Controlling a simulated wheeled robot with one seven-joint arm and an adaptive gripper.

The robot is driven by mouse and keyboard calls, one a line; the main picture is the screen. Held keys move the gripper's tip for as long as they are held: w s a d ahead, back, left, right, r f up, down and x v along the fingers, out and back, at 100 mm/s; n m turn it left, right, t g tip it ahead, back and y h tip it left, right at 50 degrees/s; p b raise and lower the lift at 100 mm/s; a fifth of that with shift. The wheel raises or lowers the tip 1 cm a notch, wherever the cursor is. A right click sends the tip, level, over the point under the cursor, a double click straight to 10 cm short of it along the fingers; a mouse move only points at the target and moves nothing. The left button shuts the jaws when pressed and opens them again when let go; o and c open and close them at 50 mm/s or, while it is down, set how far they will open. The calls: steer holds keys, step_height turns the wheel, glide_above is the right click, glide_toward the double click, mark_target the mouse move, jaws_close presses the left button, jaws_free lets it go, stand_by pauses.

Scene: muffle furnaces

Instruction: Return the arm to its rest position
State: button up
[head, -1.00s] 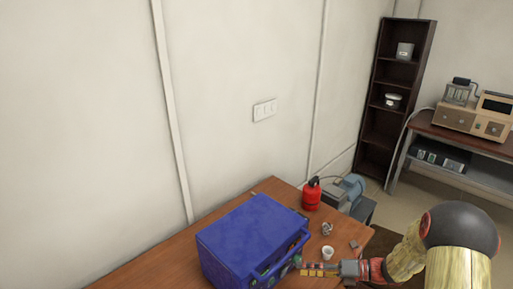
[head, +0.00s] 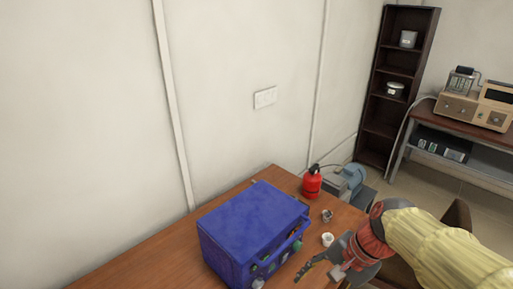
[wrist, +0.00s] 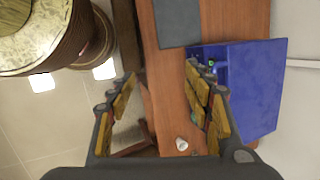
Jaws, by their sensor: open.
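My gripper (head: 314,266) is at the lower right of the head view, beside the front of the blue muffle furnace (head: 250,228) and above the wooden table (head: 160,248). My arm reaches in from the lower right corner. In the wrist view my gripper (wrist: 160,76) has its two yellow-padded fingers spread wide, with nothing between them. The blue furnace (wrist: 256,95) lies behind and right of the right finger in that view. I cannot tell from the head view how much clearance there is to the furnace.
A white cup (head: 327,239), a small metal object (head: 327,215) and a red bottle (head: 312,184) stand right of the furnace. A blue-grey machine (head: 349,182) is beyond the table edge. A dark shelf (head: 402,90) and a second bench (head: 465,150) stand at the back right.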

steer(key=s+d+r+n+t+h, duration=0.4)
steer(key=s+d+r+n, duration=0.1)
steer(key=n, duration=0.4)
steer(key=shift+s+r+n, duration=0.4)
steer(key=shift+s, duration=0.25)
